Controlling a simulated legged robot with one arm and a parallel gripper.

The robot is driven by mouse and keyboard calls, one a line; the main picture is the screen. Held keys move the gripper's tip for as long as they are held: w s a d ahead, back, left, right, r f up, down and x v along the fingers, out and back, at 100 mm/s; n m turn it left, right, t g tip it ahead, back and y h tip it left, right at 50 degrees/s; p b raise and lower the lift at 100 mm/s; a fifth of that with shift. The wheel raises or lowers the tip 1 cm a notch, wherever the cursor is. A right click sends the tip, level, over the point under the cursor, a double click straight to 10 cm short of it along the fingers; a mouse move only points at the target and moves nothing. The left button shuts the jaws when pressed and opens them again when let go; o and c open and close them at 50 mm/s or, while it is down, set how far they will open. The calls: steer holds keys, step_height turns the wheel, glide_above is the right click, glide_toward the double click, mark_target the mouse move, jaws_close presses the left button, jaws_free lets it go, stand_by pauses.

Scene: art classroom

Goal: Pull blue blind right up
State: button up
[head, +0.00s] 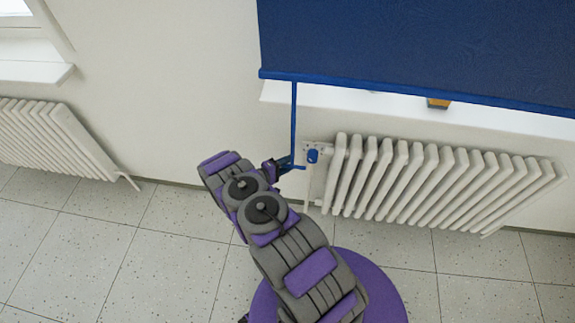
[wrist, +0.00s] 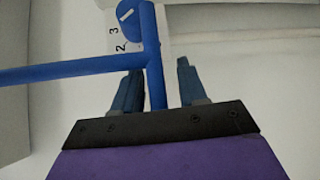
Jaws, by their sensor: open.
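The blue blind (head: 420,45) hangs over the window at the upper right of the head view, its bottom bar level with the sill. A thin blue pull (head: 294,120) hangs from the bar's left end down to my gripper (head: 284,164). In the wrist view the blue pull (wrist: 60,70) shows as a T of two bars. One bar end lies between the two fingers of my gripper (wrist: 157,78), which are open with a gap on the right side. Contact with the left finger cannot be told.
A white radiator (head: 440,180) stands under the sill, just right of my gripper. Its blue numbered valve knob (head: 312,156) is close by and also shows in the wrist view (wrist: 128,18). A yellow-orange object (head: 438,103) sits on the sill. Another radiator (head: 50,140) is at left. The tiled floor (head: 130,240) is clear.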

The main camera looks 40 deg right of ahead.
steer(key=shift+d, duration=0.1)
steer(key=shift+c, duration=0.2)
jaws_close()
stand_by(0.5)
